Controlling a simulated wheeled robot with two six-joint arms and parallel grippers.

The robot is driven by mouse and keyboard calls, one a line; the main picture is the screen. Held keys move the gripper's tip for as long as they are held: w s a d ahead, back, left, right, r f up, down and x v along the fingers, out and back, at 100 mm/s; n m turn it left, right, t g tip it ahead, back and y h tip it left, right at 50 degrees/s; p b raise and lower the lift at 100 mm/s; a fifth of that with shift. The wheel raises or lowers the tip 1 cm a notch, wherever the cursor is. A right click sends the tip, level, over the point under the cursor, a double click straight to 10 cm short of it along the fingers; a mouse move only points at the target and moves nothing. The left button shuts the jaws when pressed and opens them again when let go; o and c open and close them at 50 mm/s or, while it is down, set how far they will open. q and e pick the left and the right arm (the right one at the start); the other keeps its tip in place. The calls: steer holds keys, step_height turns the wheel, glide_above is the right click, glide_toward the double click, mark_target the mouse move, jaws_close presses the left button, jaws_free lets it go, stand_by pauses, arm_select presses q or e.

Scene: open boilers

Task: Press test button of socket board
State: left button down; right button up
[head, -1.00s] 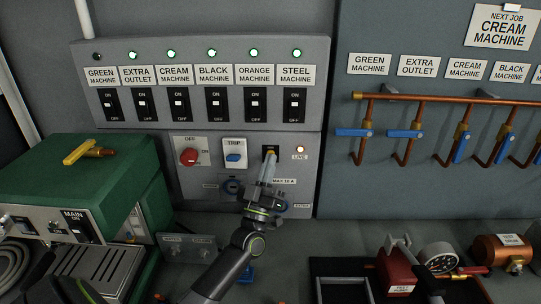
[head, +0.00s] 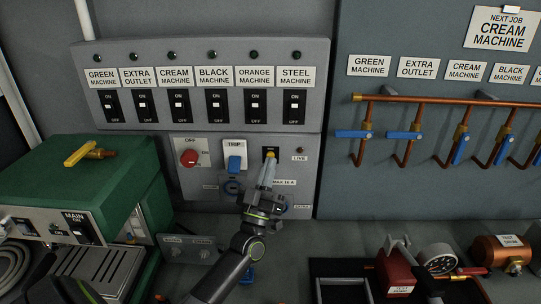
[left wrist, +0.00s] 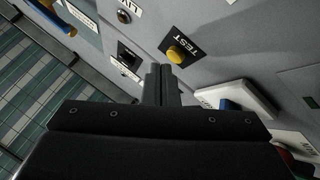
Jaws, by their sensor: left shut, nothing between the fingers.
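The grey socket board (head: 307,172) stands on the back wall below the switch row. Its yellow test button (head: 270,155) sits on a dark plate and also shows in the left wrist view (left wrist: 178,54) beside the word TEST. My left gripper (head: 268,165) is shut and empty, its fingertips just below the button in the head view. In the wrist view the fingertips (left wrist: 162,75) are close to the button; I cannot tell whether they touch. The blue trip lever (head: 234,164) points down. The LIVE lamp (head: 300,151) is dark. My right gripper is not in view.
Left of the trip lever is a red rotary knob (head: 188,157). Above is a row of labelled switches (head: 178,105) under dark lamps (head: 172,55). A green machine (head: 90,190) stands left. Copper pipes with blue valves (head: 430,100) are right.

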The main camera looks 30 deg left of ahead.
arm_select(q)
steer(key=shift+s+d, duration=0.15)
steer(key=shift+s, duration=0.05)
steer(key=s+d, duration=0.1)
steer(key=s, duration=0.1)
steer(key=s+d, duration=0.1)
steer(key=s, duration=0.1)
steer(key=shift+s+d+p, duration=0.1)
steer(key=shift+d+p, duration=0.2)
steer(key=shift+p, duration=0.05)
stand_by(1.0)
